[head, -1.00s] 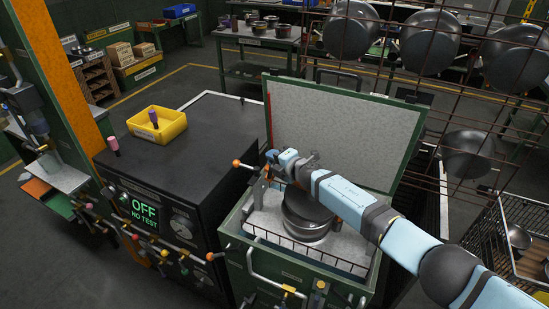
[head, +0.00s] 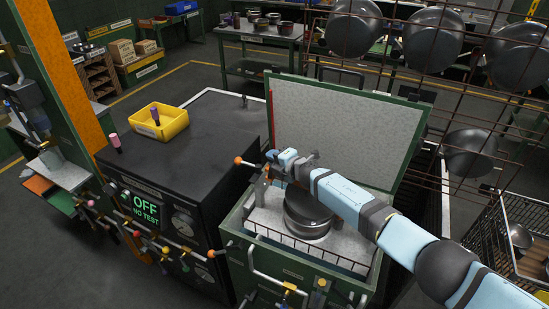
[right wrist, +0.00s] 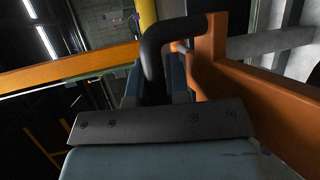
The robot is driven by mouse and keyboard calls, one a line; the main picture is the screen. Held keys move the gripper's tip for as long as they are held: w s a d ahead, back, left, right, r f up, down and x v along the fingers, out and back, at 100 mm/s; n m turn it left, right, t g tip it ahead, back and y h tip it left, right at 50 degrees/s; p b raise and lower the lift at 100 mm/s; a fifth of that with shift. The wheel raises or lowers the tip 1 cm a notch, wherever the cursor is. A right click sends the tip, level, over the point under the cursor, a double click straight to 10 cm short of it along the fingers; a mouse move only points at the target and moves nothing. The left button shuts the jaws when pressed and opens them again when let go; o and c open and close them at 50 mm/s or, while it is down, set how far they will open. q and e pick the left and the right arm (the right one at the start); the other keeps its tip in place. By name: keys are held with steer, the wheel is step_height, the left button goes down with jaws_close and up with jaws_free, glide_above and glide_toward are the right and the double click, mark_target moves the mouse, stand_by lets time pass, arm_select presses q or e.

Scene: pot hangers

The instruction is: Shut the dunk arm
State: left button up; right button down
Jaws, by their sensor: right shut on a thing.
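The tank (head: 262,262) is a green box with its grey-faced lid (head: 345,125) standing open. A dark round pot (head: 307,213) sits inside, over a wire basket edge. My right arm reaches across the tank from the right. My right gripper (head: 272,168) is at the tank's back left corner, shut on a handle that I take to be the dunk arm's. In the right wrist view a dark bent handle (right wrist: 153,55) stands between the fingers (right wrist: 155,88), beside orange bars (right wrist: 212,70). The arm hides much of the dunk arm. My left gripper is not in view.
A black cabinet (head: 185,160) on the left shows "OFF NO TEST" and carries a yellow tub (head: 160,125). An orange-knobbed lever (head: 238,161) sticks out near my gripper. A wire rack with hanging pans (head: 433,45) stands at the right, with a wire basket (head: 490,235) below.

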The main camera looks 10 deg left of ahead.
steer(key=shift+s+a+f, duration=0.15)
steer(key=shift+s+f, duration=0.05)
steer(key=shift+f, duration=0.35)
stand_by(1.5)
steer(key=c, duration=1.4)
jaws_free()
steer(key=shift+s+r, duration=0.1)
steer(key=shift+r, duration=0.25)
steer(key=shift+s+d+r+p, duration=0.2)
steer(key=shift+d+p, duration=0.35)
steer(key=shift+d, duration=0.1)
steer(key=p+v, duration=0.3)
steer(key=v, duration=0.9)
steer(key=shift+s, duration=0.35)
steer(key=shift+d, duration=0.1)
